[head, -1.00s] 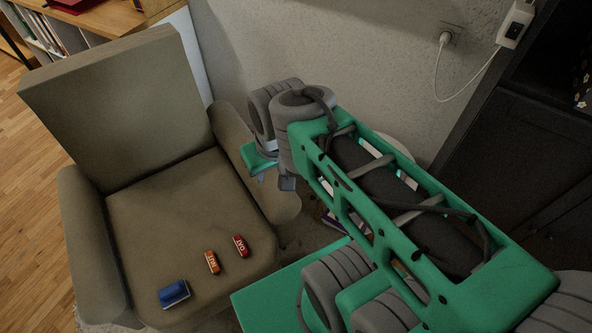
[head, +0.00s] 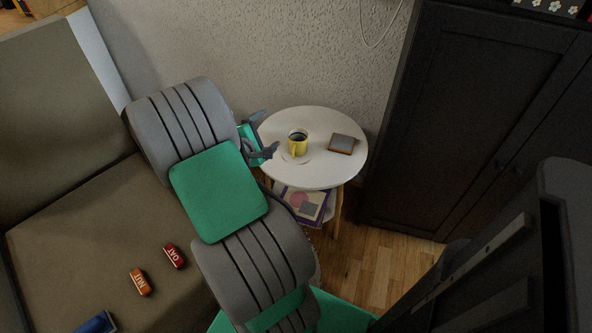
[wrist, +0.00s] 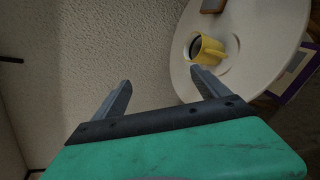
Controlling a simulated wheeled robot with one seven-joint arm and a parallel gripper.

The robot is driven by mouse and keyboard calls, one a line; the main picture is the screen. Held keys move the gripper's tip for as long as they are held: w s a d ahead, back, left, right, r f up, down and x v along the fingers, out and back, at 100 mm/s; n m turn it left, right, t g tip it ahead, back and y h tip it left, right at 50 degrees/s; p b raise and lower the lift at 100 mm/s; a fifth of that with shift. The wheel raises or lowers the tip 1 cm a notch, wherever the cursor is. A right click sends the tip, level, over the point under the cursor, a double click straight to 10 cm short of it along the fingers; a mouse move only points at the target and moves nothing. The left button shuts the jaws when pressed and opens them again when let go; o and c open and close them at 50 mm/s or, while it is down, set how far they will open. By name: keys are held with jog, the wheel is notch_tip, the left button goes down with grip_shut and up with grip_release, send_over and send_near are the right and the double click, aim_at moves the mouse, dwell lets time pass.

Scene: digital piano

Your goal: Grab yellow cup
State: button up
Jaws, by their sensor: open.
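The yellow cup (head: 298,142) stands upright on a small round white side table (head: 318,117), with dark contents inside. In the wrist view the yellow cup (wrist: 208,48) is beyond the right fingertip, with its handle toward the lower right. My gripper (head: 262,133) is open and empty, at the left edge of the table, left of the cup and apart from it. In the wrist view my gripper (wrist: 160,90) has its two fingers spread, with the wall showing between them.
A dark flat square item (head: 342,144) lies right of the cup on the table. A book (head: 304,205) rests on the shelf below. An armchair (head: 75,220) holds small bars and a blue item at left. A dark cabinet (head: 470,120) stands at right; a wall is behind.

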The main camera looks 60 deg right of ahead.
jog(key=s+d+f+n+h+b, duration=0.25)
jog(key=s+d+f+n, duration=0.2)
jog(key=f, duration=0.35)
jog(key=n+t+b, duration=0.2)
jog(key=n+b, duration=0.2)
jog(key=n, duration=0.3)
send_near(297, 140)
jog(key=shift+s+a+r+h, duration=0.15)
jog(key=shift+s+r+h, duration=0.1)
jog(key=shift+s+r, duration=0.25)
jog(key=shift+s+a+r+h, duration=0.15)
jog(key=shift+s+r+h, duration=0.05)
jog(key=shift+s+r, duration=0.2)
jog(key=shift+f+n, duration=0.15)
jog(key=shift+n, duration=0.6)
jog(key=shift+w+d+r+p, duration=0.1)
jog(key=shift+d+r+p, duration=0.1)
jog(key=shift+d+p, duration=0.2)
jog(key=shift+w+d+r+p, duration=0.1)
jog(key=shift+d+p, duration=0.2)
jog(key=shift+d, duration=0.1)
jog(key=d, duration=0.2)
jog(key=w+d, duration=0.1)
jog(key=d, duration=0.2)
jog(key=shift+w+d+r, duration=0.15)
jog(key=shift+w+d, duration=0.15)
jog(key=shift+d, duration=0.1)
jog(key=shift+t, duration=0.3)
jog(key=c, duration=1.6)
